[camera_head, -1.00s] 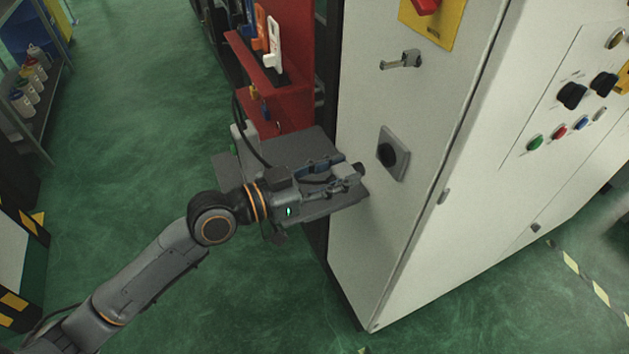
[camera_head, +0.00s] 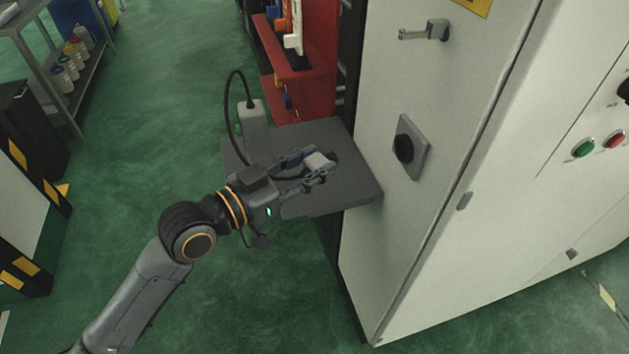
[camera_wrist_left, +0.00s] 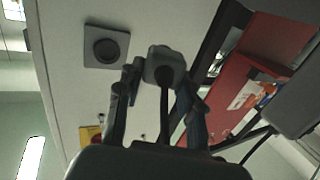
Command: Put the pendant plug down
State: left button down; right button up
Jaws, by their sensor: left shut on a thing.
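My left gripper (camera_head: 318,170) is shut on the grey pendant plug (camera_head: 319,160) and holds it over the dark grey shelf (camera_head: 350,190) beside the white cabinet. I cannot tell whether the plug touches the shelf. In the left wrist view the plug (camera_wrist_left: 164,64) sits between the two fingers, its dark cable (camera_wrist_left: 164,108) running back toward the wrist. The square socket (camera_head: 411,147) on the cabinet is apart from the plug, to its right; it also shows in the left wrist view (camera_wrist_left: 106,46). My right gripper is out of view.
A grey block (camera_head: 254,124) with a looping black cable stands at the shelf's back left. A red rack (camera_head: 305,95) with hanging tools is behind the shelf. The white cabinet (camera_head: 400,240) bounds the right. The shelf's front right surface is bare.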

pick_arm(q)
send_over(315, 193)
jog(key=s, duration=0.1)
notch_tip(315, 193, down, 5)
jog(key=shift+s+a+r+b, duration=0.1)
jog(key=shift+s+r+b, duration=0.1)
jog(key=shift+b, duration=0.25)
jog(key=shift+w+f, duration=0.65)
jog(key=shift+f, duration=1.55)
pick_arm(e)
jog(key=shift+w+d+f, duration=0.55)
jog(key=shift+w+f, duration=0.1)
pick_arm(q)
jog(key=shift+b, duration=0.3)
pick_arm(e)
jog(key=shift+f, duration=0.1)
pick_arm(q)
jog(key=shift+f+b, duration=0.65)
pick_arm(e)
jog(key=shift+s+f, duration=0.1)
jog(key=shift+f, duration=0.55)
pick_arm(q)
jog(key=c, duration=0.9)
grip_release()
jog(key=shift+o, duration=0.2)
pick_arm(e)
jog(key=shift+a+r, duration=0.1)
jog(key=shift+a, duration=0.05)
pick_arm(q)
jog(key=shift+r, duration=0.15)
